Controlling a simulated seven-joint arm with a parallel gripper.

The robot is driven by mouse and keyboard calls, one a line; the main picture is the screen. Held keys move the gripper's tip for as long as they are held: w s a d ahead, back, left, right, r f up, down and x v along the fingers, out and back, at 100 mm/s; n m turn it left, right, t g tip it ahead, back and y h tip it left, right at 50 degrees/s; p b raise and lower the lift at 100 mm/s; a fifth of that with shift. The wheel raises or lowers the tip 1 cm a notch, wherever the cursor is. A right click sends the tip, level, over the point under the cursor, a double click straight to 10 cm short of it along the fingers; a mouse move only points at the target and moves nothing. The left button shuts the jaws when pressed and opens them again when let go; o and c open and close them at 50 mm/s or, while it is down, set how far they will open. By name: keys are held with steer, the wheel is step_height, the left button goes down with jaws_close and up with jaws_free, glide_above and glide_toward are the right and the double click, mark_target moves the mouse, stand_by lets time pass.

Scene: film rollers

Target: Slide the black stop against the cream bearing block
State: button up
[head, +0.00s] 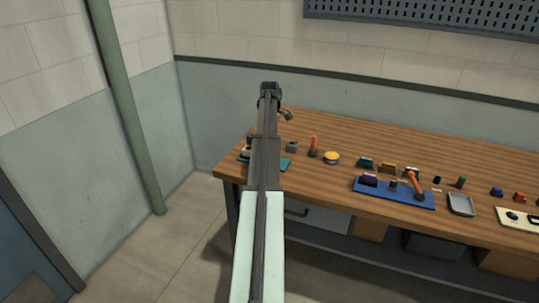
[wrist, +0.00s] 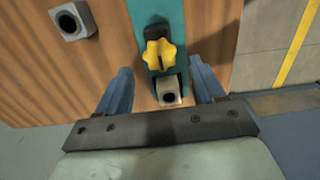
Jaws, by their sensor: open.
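In the wrist view a teal base (wrist: 120,6) lies on the wooden bench. A yellow star knob (wrist: 163,54) sits on it, with a black part (wrist: 157,30), which looks like the black stop, showing just behind the knob. The cream bearing block (wrist: 169,84), with a dark round hole, is just below the knob in the picture. My gripper (wrist: 160,66) is open, one finger on each side of the block and knob; contact cannot be told. In the head view my gripper (head: 269,91) is above the bench's left part, and my arm hides part of the teal base (head: 285,164).
A grey block with a hole (wrist: 73,20) stands left of the base. In the head view an orange-handled tool (head: 313,146), a yellow-topped round item (head: 332,157), a blue tray (head: 410,200) with parts and a grey dish (head: 461,205) lie to the right. The bench edge is close.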

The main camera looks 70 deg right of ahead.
step_height(320, 180, down, 9)
steer(key=shift+r, duration=0.15)
stand_by(0.4)
jaws_close()
stand_by(0.5)
